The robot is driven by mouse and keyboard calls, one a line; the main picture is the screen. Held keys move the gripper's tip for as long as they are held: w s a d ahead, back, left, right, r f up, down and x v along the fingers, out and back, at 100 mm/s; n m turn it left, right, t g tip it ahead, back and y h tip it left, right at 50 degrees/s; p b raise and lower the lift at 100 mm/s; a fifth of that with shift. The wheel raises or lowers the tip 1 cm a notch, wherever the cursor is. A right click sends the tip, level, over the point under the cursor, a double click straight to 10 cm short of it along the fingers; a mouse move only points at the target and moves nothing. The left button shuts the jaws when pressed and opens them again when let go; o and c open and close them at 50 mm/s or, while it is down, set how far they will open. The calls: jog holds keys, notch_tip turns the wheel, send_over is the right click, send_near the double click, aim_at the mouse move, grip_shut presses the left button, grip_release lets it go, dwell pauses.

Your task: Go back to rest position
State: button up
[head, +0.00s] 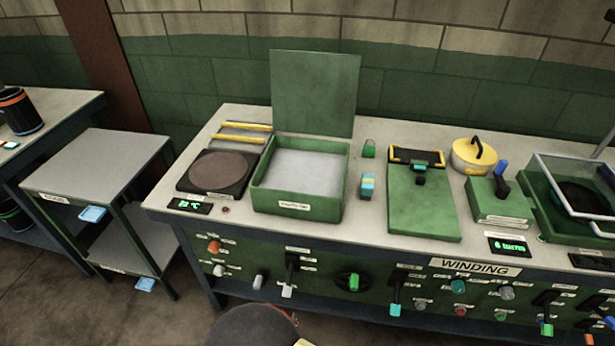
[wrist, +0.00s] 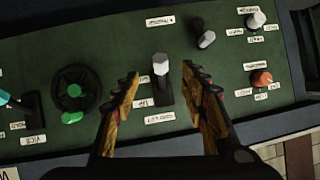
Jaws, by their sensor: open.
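My gripper (wrist: 161,73) shows in the wrist view with its two yellow-and-black fingers spread apart, facing the green control panel (wrist: 120,40). A black lever with a white tip (wrist: 160,68) appears between the fingers, with a gap on either side; how far it is from the fingertips I cannot tell. The same lever (head: 288,290) is on the front panel in the head view. In the head view only a dark rounded part of my arm (head: 253,328) shows at the bottom edge; the fingers are hidden there.
A green handwheel (wrist: 72,95) and an orange knob (wrist: 261,78) flank the lever on the panel. The bench (head: 375,230) above carries an open green box (head: 297,208), a round hotplate (head: 217,172) and a yellow pot (head: 470,158). A grey shelf cart (head: 95,165) stands left, with bare floor before it.

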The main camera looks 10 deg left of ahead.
jog(key=s+a+f+n+g, duration=0.1)
jog(key=s+f+n+g, duration=0.2)
jog(key=s+f+g, duration=0.7)
jog(key=s+a+r+n, duration=0.1)
jog(key=s+r+n, duration=0.1)
jog(key=s+r, duration=0.45)
jog(key=w+d+r+n+g, duration=0.1)
jog(key=d+r, duration=0.1)
jog(key=r, duration=0.5)
jog(key=w+d+r+g, duration=0.1)
jog(key=d+r+g, duration=0.1)
jog(key=r, duration=0.6)
jog(key=w+d+r+m+t+p, duration=0.1)
jog(key=w+d+r+m+t, duration=0.1)
jog(key=d+r, duration=1.3)
jog(key=w+d+r+m+t+h+p, duration=0.1)
jog(key=w+d+r+m+t, duration=0.2)
jog(key=d+r, duration=1.3)
jog(key=shift+w+d+r+t+p, duration=0.15)
jog(key=shift+w+r+t+p, duration=0.2)
jog(key=shift+r+t, duration=0.4)
